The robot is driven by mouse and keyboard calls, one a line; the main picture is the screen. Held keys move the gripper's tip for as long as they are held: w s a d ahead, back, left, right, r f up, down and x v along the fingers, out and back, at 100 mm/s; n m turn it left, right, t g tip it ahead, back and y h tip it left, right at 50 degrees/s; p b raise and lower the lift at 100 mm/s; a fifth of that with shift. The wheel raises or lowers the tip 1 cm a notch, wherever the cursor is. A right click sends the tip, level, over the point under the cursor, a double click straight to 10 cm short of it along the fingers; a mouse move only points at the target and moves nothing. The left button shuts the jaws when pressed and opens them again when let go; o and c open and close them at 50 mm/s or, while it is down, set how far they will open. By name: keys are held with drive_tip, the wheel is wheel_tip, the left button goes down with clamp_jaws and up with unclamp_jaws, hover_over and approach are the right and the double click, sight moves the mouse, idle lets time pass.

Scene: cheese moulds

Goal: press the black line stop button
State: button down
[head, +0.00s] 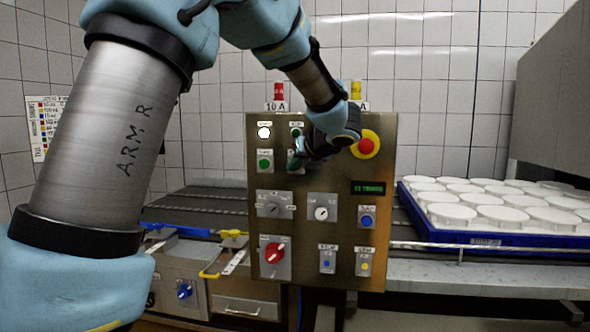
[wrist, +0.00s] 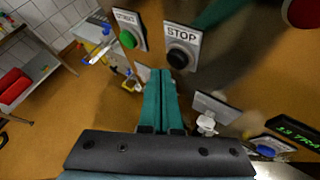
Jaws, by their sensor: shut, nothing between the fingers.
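The black stop button (wrist: 177,59) sits on a white plate marked STOP in the wrist view. My gripper (wrist: 161,72) has its two teal fingers together with nothing between them. The fingertips appear just below and slightly left of the black button in that view; I cannot tell whether they touch the panel. In the head view my gripper (head: 297,162) is in front of the upper middle of the metal control panel (head: 330,250), and it hides the black button there.
A green button (head: 265,163) is left of my gripper, and a red mushroom button (head: 367,146) on yellow is to the right. Knobs, blue and yellow buttons and a display (head: 368,187) sit lower. A blue tray (head: 480,238) of white moulds stands right of the panel.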

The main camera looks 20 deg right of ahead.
drive_tip(key=shift+s+a+b, duration=0.4)
drive_tip(key=shift+s, duration=0.35)
drive_tip(key=shift+s+a+b, duration=0.35)
drive_tip(key=shift+s, duration=0.35)
drive_tip(key=shift+s+a+b, duration=0.4)
drive_tip(key=shift+s, duration=0.35)
drive_tip(key=w+a+f+m+g+h, duration=0.15)
drive_tip(key=a+f+m, duration=0.35)
drive_tip(key=m, duration=0.5)
drive_tip(key=w+a+f+m+h, duration=0.25)
drive_tip(key=a+f+m, duration=0.2)
drive_tip(key=m, duration=0.55)
drive_tip(key=s+a+f+m+g+y, duration=0.1)
drive_tip(key=s+a+f+m+g, duration=0.3)
drive_tip(key=s+a+f+m, duration=0.3)
drive_tip(key=s+a+f+m+g, duration=0.5)
drive_tip(key=s+a+f+m, duration=0.3)
drive_tip(key=s+a, duration=0.4)
drive_tip(key=shift+s+m+y, duration=0.4)
drive_tip(key=shift+m, duration=0.3)
